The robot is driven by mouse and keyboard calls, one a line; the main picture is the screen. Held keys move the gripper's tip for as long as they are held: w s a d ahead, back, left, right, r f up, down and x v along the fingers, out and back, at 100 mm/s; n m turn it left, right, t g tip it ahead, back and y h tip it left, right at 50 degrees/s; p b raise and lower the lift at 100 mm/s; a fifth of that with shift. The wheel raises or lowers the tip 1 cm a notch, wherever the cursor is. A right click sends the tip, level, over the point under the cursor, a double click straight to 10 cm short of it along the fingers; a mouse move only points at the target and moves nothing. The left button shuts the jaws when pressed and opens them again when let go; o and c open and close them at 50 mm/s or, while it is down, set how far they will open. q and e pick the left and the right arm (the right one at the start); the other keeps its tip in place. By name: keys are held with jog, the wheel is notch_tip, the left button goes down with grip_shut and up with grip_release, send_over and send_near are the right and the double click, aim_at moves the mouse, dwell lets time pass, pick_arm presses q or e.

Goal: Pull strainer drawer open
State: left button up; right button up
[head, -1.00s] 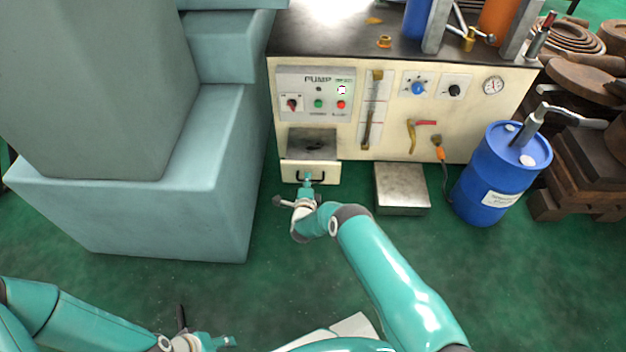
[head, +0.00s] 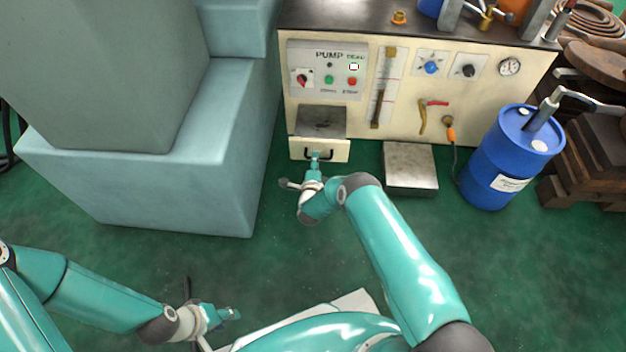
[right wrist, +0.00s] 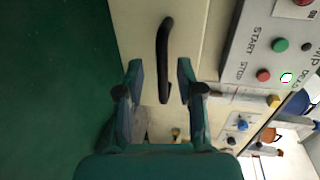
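The strainer drawer (head: 336,151) has a cream front with a black bar handle (head: 329,156), low on the pump cabinet below a dark recess. I cannot tell whether it stands out from the cabinet. My right gripper (head: 315,158) is at the handle. In the right wrist view, the handle (right wrist: 164,50) reaches between the fingers of my right gripper (right wrist: 161,75), with visible gaps on both sides. That gripper is open. My left gripper (head: 232,314) is low at the left, over the green floor and far from the drawer; its fingers are too small to judge.
The cream pump cabinet (head: 370,120) carries buttons, knobs and a gauge. A metal box (head: 410,168) sits on the floor right of the drawer, with a blue drum (head: 497,165) beyond. A large grey-blue block (head: 190,175) stands at the left. The floor before the drawer is clear.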

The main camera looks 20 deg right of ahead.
jog(key=v, duration=1)
jog(key=shift+r, duration=0.1)
notch_tip(320, 180, up, 9)
jog(key=d+n+y, duration=0.2)
jog(key=y, duration=0.1)
jog(key=s+a+f+n+g+y, duration=0.1)
jog(key=s+a+n+g+y, duration=0.25)
jog(key=s+n, duration=0.5)
jog(key=s+a+f+n+g+y, duration=0.2)
jog(key=s+a+n+g, duration=0.3)
jog(key=s, duration=0.6)
jog(key=s+a+f+n+g+y, duration=0.1)
jog(key=s+a+n+g+y, duration=0.35)
jog(key=s, duration=0.55)
notch_tip(320, 180, up, 38)
jog(key=n+h+p, duration=0.1)
jog(key=p, duration=3.8)
jog(key=shift+h, duration=0.3)
